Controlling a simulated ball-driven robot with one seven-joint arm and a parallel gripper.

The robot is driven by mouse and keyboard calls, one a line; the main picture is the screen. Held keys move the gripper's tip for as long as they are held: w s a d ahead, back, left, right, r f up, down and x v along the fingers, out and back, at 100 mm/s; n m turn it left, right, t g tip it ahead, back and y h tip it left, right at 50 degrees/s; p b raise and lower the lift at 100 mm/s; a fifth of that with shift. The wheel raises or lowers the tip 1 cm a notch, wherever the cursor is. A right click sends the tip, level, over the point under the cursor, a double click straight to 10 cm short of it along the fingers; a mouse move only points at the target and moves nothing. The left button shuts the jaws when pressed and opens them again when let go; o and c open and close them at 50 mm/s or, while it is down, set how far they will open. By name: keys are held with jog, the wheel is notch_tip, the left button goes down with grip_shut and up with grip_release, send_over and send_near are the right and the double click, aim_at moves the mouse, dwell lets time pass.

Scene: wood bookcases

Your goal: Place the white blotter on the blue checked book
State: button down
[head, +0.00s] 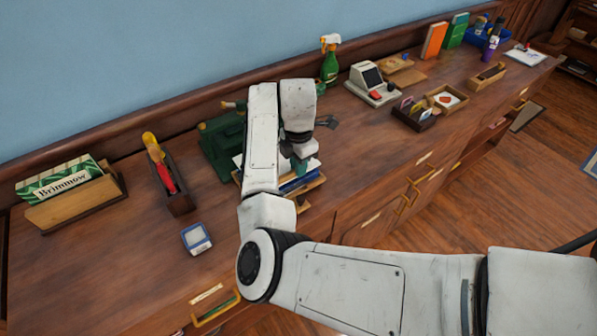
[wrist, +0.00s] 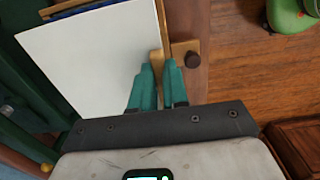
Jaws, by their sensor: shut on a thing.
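My gripper (wrist: 158,68), with teal fingers, is shut on a small tan piece (wrist: 156,58) at the right edge of a flat white surface. That white surface (wrist: 85,62) may be the white blotter; I cannot tell whether the tan piece belongs to it. In the head view my gripper (head: 299,166) is over a stack at the desk's front, partly hidden by my arm. White shows there, with a blue book edge (head: 299,183) under it and a tan tray edge (head: 312,186) below. No checked pattern shows, so I cannot tell which thing is the blue checked book.
A dark green machine (head: 222,145) stands left of the stack. A blue-and-white block (head: 196,238) lies at front left, near a dark holder (head: 180,200). A green spray bottle (head: 330,66) and a card machine (head: 372,84) stand behind. The desk at the front left is mostly clear.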

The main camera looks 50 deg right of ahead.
jog(key=shift+f+p, duration=0.35)
jog(key=shift+f, duration=1.3)
jog(key=c, duration=1.1)
grip_release()
jog(key=shift+f, duration=0.15)
